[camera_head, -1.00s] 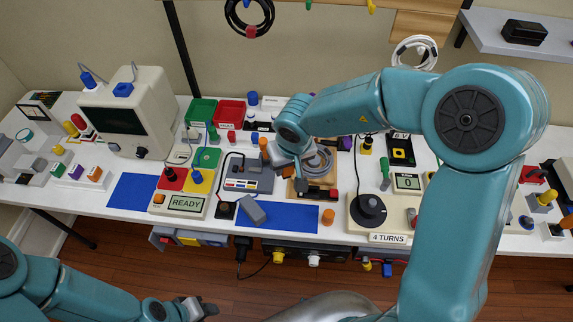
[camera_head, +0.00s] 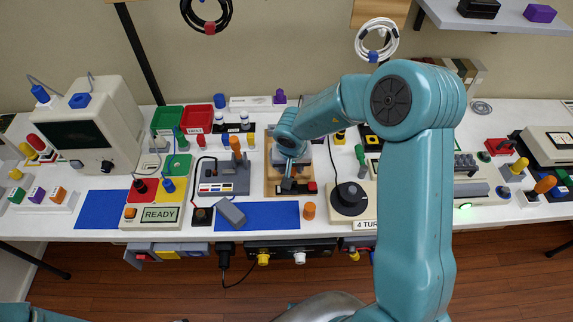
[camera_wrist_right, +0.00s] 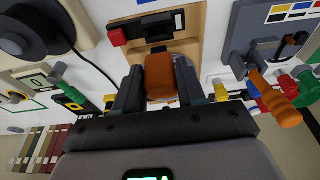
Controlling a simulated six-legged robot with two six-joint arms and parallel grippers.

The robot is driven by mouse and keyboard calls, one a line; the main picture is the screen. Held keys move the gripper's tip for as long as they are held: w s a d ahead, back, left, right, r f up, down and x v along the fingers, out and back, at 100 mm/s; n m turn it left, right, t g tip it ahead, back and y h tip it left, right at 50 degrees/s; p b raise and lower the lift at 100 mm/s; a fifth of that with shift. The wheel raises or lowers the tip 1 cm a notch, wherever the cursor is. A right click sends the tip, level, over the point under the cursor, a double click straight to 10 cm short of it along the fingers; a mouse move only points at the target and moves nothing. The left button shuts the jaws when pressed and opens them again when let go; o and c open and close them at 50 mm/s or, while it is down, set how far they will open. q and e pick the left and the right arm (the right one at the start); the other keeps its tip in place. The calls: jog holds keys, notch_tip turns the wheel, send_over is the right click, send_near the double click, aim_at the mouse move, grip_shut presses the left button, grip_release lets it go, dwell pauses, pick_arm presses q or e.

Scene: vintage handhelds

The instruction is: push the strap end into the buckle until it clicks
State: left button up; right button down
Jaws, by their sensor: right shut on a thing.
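A wooden board (camera_head: 270,172) stands mid-table in the head view. On it sits a dark buckle block with a red part (camera_head: 312,187); the dark block (camera_wrist_right: 150,27) and its red end (camera_wrist_right: 117,37) also show in the right wrist view. My right gripper (camera_head: 288,186) is low over the board. In the right wrist view its fingers (camera_wrist_right: 160,90) are shut on an orange piece (camera_wrist_right: 160,72), apparently the strap end, close in front of the dark block. My left gripper is out of view.
A grey device with an orange handle (camera_head: 236,150) stands just left of the board. A round black dial (camera_head: 349,198) stands to the right. A grey block (camera_head: 231,213) and an orange cylinder (camera_head: 309,211) lie near the front edge, around a blue mat (camera_head: 265,215).

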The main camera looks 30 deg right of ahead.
jog(key=shift+s+a+r, duration=0.15)
jog(key=shift+a+r, duration=0.05)
jog(key=shift+d+r+p, duration=0.1)
jog(key=shift+d+p, duration=0.05)
jog(key=shift+p, duration=0.65)
jog(key=shift+f, duration=0.25)
jog(key=shift+x, duration=0.85)
jog(key=shift+s+f, duration=0.1)
jog(key=shift+f, duration=0.65)
jog(key=shift+a, duration=0.2)
jog(key=shift+s+r+p, duration=0.1)
jog(key=shift+r+p, duration=0.05)
jog(key=shift+p, duration=0.55)
